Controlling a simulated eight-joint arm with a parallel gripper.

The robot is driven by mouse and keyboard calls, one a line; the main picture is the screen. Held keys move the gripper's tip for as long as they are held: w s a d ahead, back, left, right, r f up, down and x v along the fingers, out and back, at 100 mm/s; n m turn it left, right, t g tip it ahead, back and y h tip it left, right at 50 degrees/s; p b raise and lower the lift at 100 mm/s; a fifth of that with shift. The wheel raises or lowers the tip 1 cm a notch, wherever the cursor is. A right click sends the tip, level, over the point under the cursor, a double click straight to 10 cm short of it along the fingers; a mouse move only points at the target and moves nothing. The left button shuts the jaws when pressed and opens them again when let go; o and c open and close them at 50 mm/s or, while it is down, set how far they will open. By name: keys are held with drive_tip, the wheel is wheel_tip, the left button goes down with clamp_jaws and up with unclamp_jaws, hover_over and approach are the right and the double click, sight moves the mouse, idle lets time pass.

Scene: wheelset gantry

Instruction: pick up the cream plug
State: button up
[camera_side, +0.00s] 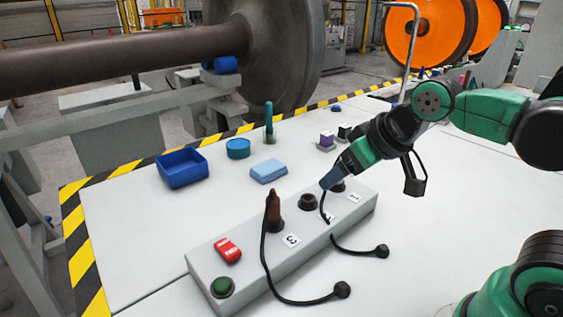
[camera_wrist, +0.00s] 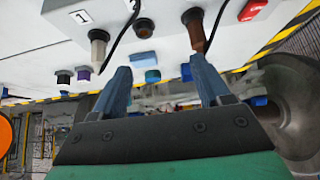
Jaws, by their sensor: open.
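The cream plug (camera_wrist: 98,48) shows in the wrist view as a dull, cream-grey body at the socket marked 1 on the grey box (camera_side: 205,262). In the side view my gripper seems to hide it; a black cable hangs there. My gripper (camera_side: 328,181) is over the box near sockets 1 and 2. In the wrist view its fingers are apart, with nothing between the tips (camera_wrist: 160,65), and the cream plug lies left of the left finger. A brown plug (camera_side: 273,210) stands upright at socket 3. The middle socket (camera_side: 307,202) looks empty.
The box also bears a red switch (camera_side: 228,250) and a green button (camera_side: 222,287). Two black cables with round ends lie in front. Behind are a blue tray (camera_side: 182,169), teal cylinder (camera_side: 238,149), light blue block (camera_side: 269,171) and green rod (camera_side: 269,122). The right tabletop is mostly clear.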

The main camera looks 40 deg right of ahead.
drive_tip(key=w+d+r+n+g+y, duration=0.1)
drive_tip(key=w+d+n+g+y, duration=0.1)
drive_tip(key=w+d+n, duration=0.4)
drive_tip(key=w+d+n+g+y, duration=0.1)
drive_tip(key=w+d+n+g, duration=0.15)
drive_tip(key=d, duration=0.55)
drive_tip(key=shift+n+t, duration=0.25)
drive_tip(key=x, duration=0.3)
drive_tip(key=s+x, duration=0.1)
drive_tip(key=x, duration=0.5)
drive_tip(key=shift+s+d+f, duration=0.25)
drive_tip(key=shift+d+f, duration=0.1)
drive_tip(key=shift+f, duration=0.2)
drive_tip(key=shift+w+a+f, duration=0.15)
drive_tip(key=shift+a+f, duration=0.05)
drive_tip(key=shift+f, duration=0.35)
drive_tip(key=shift+c, duration=0.2)
clamp_jaws()
